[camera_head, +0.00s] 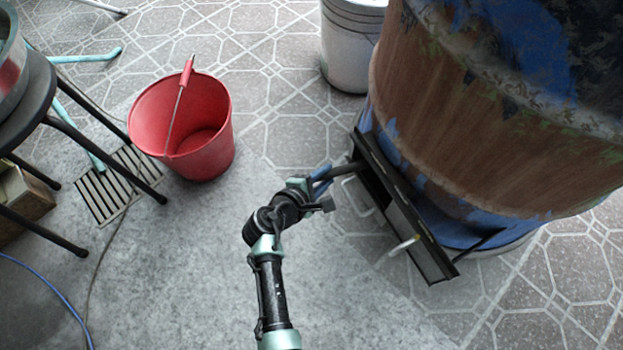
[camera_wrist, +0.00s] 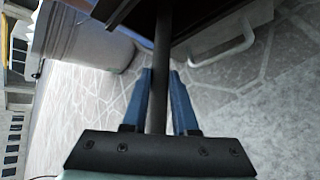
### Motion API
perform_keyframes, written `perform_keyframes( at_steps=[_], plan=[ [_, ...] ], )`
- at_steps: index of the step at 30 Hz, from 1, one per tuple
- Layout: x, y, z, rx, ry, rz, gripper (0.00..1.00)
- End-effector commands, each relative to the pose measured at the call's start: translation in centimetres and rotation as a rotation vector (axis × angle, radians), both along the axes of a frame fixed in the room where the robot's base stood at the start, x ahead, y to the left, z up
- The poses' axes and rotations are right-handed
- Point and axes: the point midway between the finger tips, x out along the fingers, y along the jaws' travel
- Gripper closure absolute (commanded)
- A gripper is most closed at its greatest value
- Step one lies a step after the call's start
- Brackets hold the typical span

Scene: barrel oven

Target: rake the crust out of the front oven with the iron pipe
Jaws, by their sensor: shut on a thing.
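My gripper (camera_head: 318,180) is shut on the dark iron pipe (camera_head: 345,171), just left of the barrel oven (camera_head: 470,130). In the wrist view, the blue fingers of my gripper (camera_wrist: 161,78) stand on either side of the pipe (camera_wrist: 163,45). The pipe runs away from the fingers to the black oven front (camera_head: 408,215) low on the barrel, where its far end is hidden. The oven front has a pale handle (camera_head: 405,246) on its right part, and another pale handle shows near the pipe. The crust is not visible.
A white bucket (camera_head: 345,55) stands behind, close to the barrel. A dark stool (camera_head: 40,95) and a floor grate (camera_head: 115,185) are at left. The floor before the oven is clear.

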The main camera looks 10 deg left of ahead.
Motion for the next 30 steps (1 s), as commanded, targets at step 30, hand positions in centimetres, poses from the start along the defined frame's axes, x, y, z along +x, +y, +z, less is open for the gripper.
perform_keyframes(
  at_steps=[30],
  plan=[
    [-6.3, 8.5, 0.7, -0.001, -0.002, 0.004, 1.0]
  ],
)
